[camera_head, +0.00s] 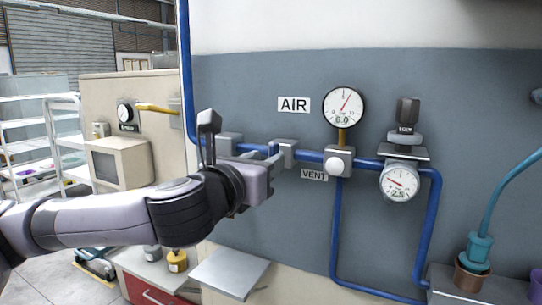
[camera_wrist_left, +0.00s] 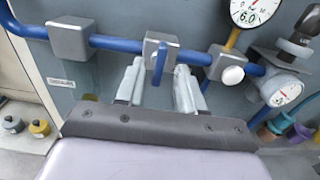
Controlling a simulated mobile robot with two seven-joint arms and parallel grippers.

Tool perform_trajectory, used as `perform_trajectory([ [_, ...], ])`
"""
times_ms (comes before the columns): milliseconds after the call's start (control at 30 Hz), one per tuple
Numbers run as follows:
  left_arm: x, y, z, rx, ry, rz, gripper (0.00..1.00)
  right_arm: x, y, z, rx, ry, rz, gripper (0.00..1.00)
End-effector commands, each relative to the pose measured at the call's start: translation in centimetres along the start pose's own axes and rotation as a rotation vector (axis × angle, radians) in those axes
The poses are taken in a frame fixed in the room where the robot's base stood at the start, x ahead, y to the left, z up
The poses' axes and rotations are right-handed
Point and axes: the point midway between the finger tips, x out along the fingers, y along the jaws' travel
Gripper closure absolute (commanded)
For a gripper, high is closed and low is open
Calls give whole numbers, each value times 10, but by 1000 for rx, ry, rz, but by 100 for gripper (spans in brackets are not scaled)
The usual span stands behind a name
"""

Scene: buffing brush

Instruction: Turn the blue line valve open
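The blue line (camera_head: 310,155) runs level along the grey wall panel and also shows in the left wrist view (camera_wrist_left: 113,42). In that view a grey valve block (camera_wrist_left: 152,42) sits on it, with a blue lever (camera_wrist_left: 160,62) hanging down across the pipe. The left gripper (camera_wrist_left: 159,72) is open, one finger on each side of the lever, with gaps visible; I cannot tell if either finger touches it. In the head view the left gripper (camera_head: 268,160) is in front of the pipe beside a grey block (camera_head: 285,151) and hides the lever. The right gripper is not in view.
A white knob (camera_head: 334,167) at VENT, a gauge reading 6.0 (camera_head: 344,106) and a regulator with a gauge reading 2.5 (camera_head: 399,182) are right of the gripper. Another grey block (camera_wrist_left: 69,38) is left of the valve. A grey shelf (camera_head: 229,270) juts out below.

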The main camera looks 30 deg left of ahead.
Motion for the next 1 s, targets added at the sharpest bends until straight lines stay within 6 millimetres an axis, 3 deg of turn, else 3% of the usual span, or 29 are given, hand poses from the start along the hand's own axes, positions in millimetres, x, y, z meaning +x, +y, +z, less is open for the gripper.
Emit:
perform_trajectory([
  [200, 23, 0, 1, -1, 0, 1, 63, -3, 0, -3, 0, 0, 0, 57],
  [600, 29, 0, 0, 0, -1, -1, 63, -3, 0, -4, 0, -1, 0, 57],
  [700, 29, 0, 0, -1, 0, -1, 95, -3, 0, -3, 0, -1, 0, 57],
  [733, 29, 0, 0, -1, 0, -1, 100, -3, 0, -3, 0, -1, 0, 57],
  [1000, 29, 0, 0, -14, 0, -1, 100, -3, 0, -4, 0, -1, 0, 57],
])
